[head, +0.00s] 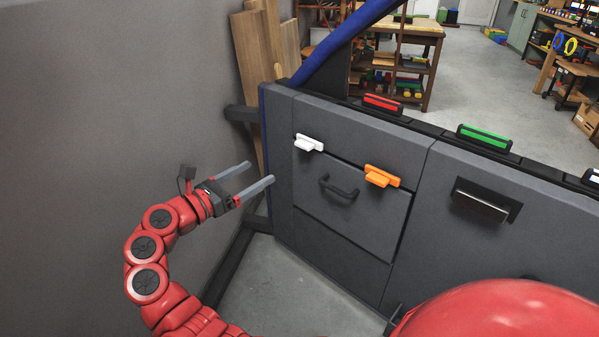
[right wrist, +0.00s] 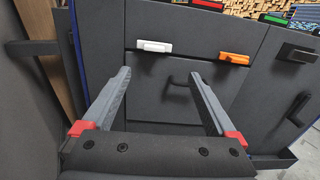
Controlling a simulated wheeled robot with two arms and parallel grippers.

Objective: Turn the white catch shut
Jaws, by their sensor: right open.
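The white catch (head: 309,143) sits at the upper left corner of a grey panel (head: 350,207) in the car door. Its bar lies roughly along the panel's top edge, with a small tab sticking out. It also shows in the right wrist view (right wrist: 154,46), beyond the fingertips and between their lines. My right gripper (head: 260,172) is open and empty, left of the door and apart from the catch; in the wrist view its two fingers (right wrist: 158,73) are spread wide toward the panel. My left gripper is not in view.
An orange catch (head: 381,176) sits at the panel's upper right, with a dark pull handle (head: 340,188) between and below the catches. Red (head: 382,104) and green (head: 484,137) handles lie on the door's top edge. Wooden boards (head: 257,60) lean behind my gripper against the grey wall.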

